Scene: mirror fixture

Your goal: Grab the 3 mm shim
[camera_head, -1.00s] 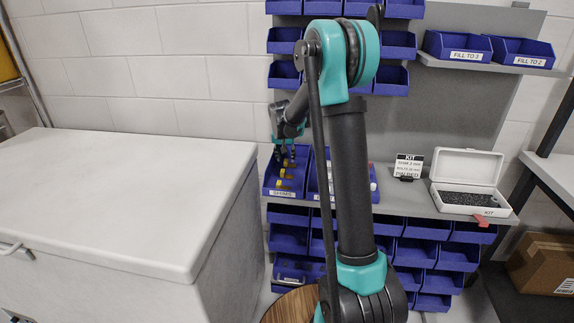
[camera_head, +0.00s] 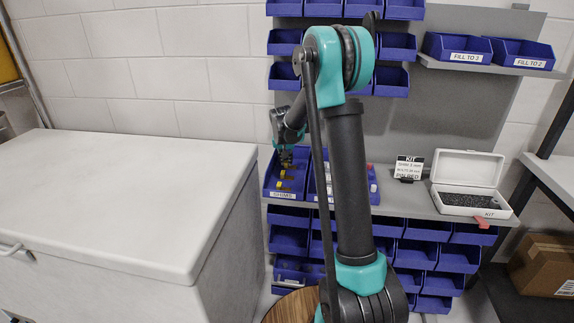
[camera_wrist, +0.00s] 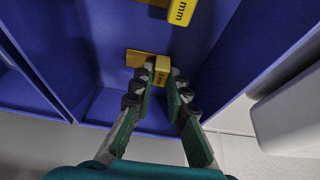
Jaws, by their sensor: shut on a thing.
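My gripper (camera_wrist: 163,82) is shut on a small yellow shim (camera_wrist: 162,68), with a fingertip on each side of it. The marking on the held shim is too small to read. A second yellow piece (camera_wrist: 134,57) lies beside it, partly hidden by the left finger. Another yellow shim (camera_wrist: 182,11) marked "mm" lies at the top of the wrist view, its number cut off. All are in the blue bin labelled SHIMS (camera_head: 283,195). In the head view my gripper (camera_head: 286,163) reaches down into this bin.
A second blue bin (camera_head: 315,190) stands just right of it, mostly behind my arm. A KIT card (camera_head: 409,168) and an open white kit box (camera_head: 468,199) with dark lining stand further right on the shelf. A large white chest (camera_head: 110,200) fills the left.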

